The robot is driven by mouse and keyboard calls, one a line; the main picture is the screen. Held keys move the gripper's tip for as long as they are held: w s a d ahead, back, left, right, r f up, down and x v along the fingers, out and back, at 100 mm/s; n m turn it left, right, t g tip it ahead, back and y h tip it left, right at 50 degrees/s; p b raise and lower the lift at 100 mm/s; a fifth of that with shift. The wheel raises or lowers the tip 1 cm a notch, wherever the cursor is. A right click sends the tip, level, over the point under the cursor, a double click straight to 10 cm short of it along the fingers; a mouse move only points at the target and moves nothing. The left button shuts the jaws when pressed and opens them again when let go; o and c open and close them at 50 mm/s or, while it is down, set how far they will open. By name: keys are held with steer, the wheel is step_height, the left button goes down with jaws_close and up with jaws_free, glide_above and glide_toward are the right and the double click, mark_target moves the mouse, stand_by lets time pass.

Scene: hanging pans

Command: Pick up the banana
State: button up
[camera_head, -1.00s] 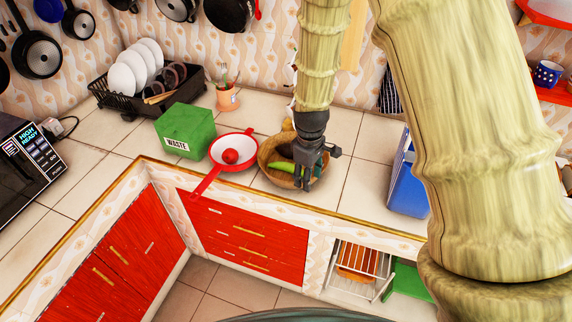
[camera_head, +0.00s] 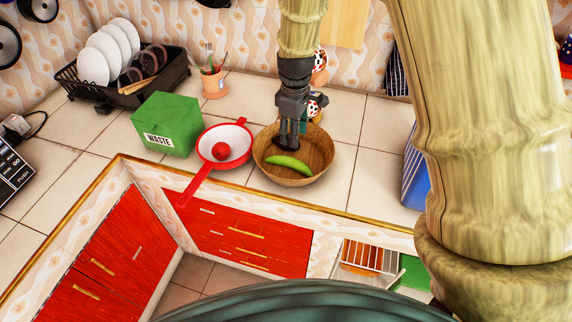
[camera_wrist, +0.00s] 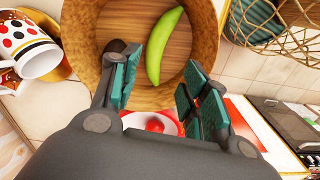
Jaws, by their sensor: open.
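A green banana (camera_head: 288,165) lies in a round wooden bowl (camera_head: 322,152) on the counter. It also shows in the wrist view (camera_wrist: 164,48), lying lengthwise between the fingers' directions, in full view. My gripper (camera_head: 289,143) points down over the back left part of the bowl, behind the banana in the head view. In the wrist view my gripper (camera_wrist: 160,88) has its fingers spread apart with nothing between them. The fingers look apart from the banana; their exact height above it is hard to tell.
A red-rimmed pan (camera_head: 235,137) with a red round item (camera_head: 220,151) stands left of the bowl. A green waste box (camera_head: 165,123), a utensil cup (camera_head: 214,83) and a dish rack (camera_head: 125,85) are farther left. A dotted cup (camera_wrist: 28,45) is close to the bowl. Bare counter lies right of it.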

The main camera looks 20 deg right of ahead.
mark_target(291, 159)
steer(key=shift+w+a+f, duration=0.1)
steer(key=shift+w+f, duration=0.05)
steer(key=shift+f, duration=0.9)
steer(key=shift+w+d+f, duration=0.1)
steer(key=shift+w+f, duration=0.1)
steer(key=shift+f, duration=0.8)
steer(key=shift+w+a+f, duration=0.1)
steer(key=shift+w+f, duration=0.05)
steer(key=shift+f, duration=0.9)
steer(key=shift+f+p, duration=1.5)
steer(key=shift+f, duration=1.95)
steer(key=shift+c, duration=0.3)
steer(key=c, duration=0.8)
steer(key=shift+r, duration=0.1)
